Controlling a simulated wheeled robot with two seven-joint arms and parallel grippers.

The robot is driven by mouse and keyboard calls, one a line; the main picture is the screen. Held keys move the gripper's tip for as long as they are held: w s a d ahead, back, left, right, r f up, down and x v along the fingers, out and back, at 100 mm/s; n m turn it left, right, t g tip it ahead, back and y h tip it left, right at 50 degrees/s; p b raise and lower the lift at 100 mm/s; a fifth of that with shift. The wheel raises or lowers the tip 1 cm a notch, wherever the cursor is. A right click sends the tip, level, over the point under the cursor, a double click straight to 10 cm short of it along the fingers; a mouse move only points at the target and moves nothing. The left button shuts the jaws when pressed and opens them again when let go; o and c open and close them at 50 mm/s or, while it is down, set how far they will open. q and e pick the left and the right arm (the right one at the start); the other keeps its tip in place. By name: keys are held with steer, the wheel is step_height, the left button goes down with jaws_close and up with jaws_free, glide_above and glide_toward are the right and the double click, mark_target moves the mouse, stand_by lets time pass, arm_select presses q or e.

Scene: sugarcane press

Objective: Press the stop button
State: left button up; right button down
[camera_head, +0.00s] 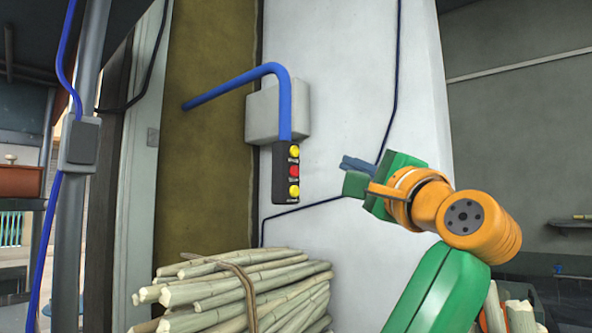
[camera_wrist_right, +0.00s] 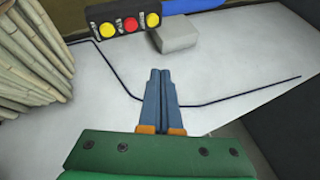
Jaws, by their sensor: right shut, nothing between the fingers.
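The stop button is the red middle button (camera_head: 294,171) on a dark control box (camera_head: 280,187) hanging from a blue pipe. A yellow button sits above it (camera_head: 294,151) and another below it (camera_head: 294,190). In the right wrist view the red button (camera_wrist_right: 131,25) lies between the two yellow ones, near the top edge. My right gripper (camera_head: 346,163) is to the right of the box, apart from it, at about the height of the red button in the head view. Its blue fingers (camera_wrist_right: 161,72) are shut together and empty. My left gripper is not in view.
A grey box (camera_head: 262,112) is on the white wall behind the blue pipe (camera_head: 284,90). A dark cable (camera_head: 393,80) runs along the wall. The space between gripper and buttons looks clear.

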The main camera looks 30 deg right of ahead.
mark_target(295, 171)
steer(key=w+a+p, duration=0.3)
steer(key=w, duration=0.4)
steer(key=shift+w, duration=0.15)
stand_by(1.8)
steer(key=shift+w+a+p, duration=0.15)
steer(key=shift+w+p, duration=0.2)
